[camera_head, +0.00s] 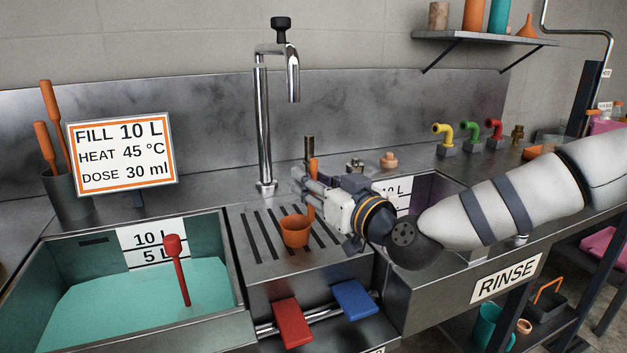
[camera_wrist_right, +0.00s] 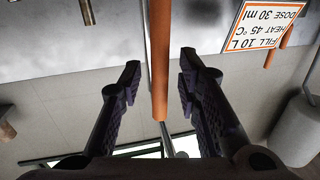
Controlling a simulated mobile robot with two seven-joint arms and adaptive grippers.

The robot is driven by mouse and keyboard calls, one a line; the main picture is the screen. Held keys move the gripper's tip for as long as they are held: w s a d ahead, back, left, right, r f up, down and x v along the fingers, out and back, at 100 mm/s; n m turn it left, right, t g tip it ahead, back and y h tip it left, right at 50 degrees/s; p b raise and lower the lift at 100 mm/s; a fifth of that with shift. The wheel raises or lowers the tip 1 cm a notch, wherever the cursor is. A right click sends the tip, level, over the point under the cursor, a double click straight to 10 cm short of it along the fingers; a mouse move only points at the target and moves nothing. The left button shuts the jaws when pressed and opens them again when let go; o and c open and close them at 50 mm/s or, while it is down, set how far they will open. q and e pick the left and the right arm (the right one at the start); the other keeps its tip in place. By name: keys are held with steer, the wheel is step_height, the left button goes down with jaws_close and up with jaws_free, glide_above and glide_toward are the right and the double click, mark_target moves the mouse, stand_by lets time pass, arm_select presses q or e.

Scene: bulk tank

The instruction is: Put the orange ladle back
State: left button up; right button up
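The orange ladle stands upright on the slotted drainboard, its cup (camera_head: 296,231) low and its handle rising behind. In the right wrist view its orange handle (camera_wrist_right: 160,60) runs between the two dark fingers. My right gripper (camera_head: 308,186) comes in from the right at the handle. Its fingers (camera_wrist_right: 158,82) are spread, with a visible gap on both sides of the handle. My left gripper is in neither view.
Left of the drainboard (camera_head: 262,258) is a basin of teal liquid (camera_head: 130,310) with a red-handled tool (camera_head: 177,270). A grey pot (camera_head: 66,195) holds orange-handled tools beside a sign (camera_head: 122,154). A tall chrome tap (camera_head: 263,130) stands behind the drainboard.

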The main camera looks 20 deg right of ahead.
steer(key=shift+s+r, duration=0.1)
steer(key=shift+r, duration=0.2)
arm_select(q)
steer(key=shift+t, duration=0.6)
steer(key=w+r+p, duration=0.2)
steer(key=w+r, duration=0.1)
arm_select(e)
steer(key=v, duration=1.2)
steer(key=shift+f, duration=0.2)
